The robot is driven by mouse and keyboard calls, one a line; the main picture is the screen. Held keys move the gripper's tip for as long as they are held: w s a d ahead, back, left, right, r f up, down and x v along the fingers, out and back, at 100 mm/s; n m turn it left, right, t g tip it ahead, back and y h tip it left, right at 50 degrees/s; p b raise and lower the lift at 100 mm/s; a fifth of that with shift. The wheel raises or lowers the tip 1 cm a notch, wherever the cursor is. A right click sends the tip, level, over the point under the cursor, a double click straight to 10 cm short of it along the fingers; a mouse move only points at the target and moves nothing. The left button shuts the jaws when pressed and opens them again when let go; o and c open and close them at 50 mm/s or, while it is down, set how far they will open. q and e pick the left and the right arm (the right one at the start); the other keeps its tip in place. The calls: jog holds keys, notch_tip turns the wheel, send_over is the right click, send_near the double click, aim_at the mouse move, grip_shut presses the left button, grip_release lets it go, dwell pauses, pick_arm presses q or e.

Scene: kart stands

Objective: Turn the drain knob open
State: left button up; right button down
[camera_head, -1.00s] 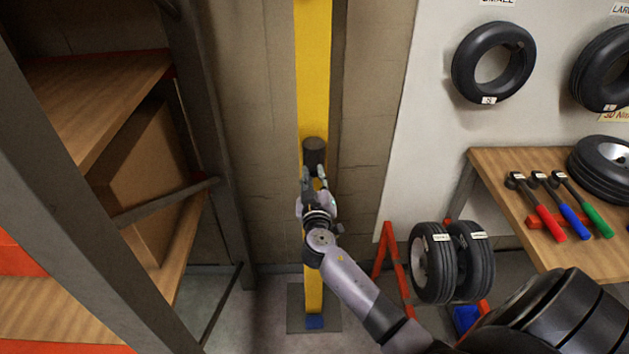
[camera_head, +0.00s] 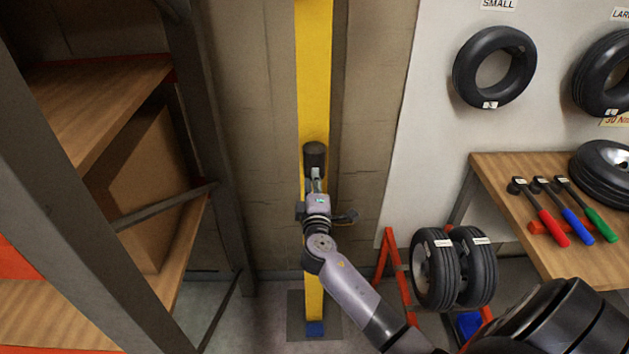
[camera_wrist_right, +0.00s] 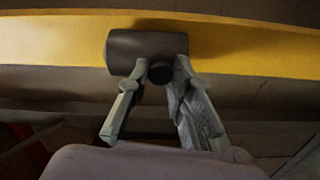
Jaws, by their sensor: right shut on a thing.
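The drain knob (camera_head: 315,156) is a dark grey, rounded cylinder on the front of the upright yellow post (camera_head: 314,60). In the right wrist view the knob (camera_wrist_right: 140,46) lies across the yellow band, with a small round dark stub facing my fingers. My right gripper (camera_head: 317,178) is just below the knob in the head view. In the right wrist view its two fingertips (camera_wrist_right: 160,72) are closed around the stub, one on each side. The far side of the knob is hidden. My left gripper is in neither view.
A metal rack with wooden shelves (camera_head: 100,90) stands at the left. Bare wall flanks the post.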

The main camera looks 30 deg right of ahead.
jog(key=n+p, duration=0.2)
jog(key=n, duration=0.4)
jog(key=n+p, duration=0.3)
jog(key=n, duration=0.4)
jog(key=n+p, duration=0.3)
jog(key=n, duration=0.3)
jog(key=shift+s+f+n, duration=0.1)
jog(key=shift+f+n, duration=0.2)
jog(key=shift+n, duration=0.3)
jog(key=c, duration=1.4)
grip_release()
jog(key=shift+d+r, duration=0.1)
jog(key=v, duration=1.2)
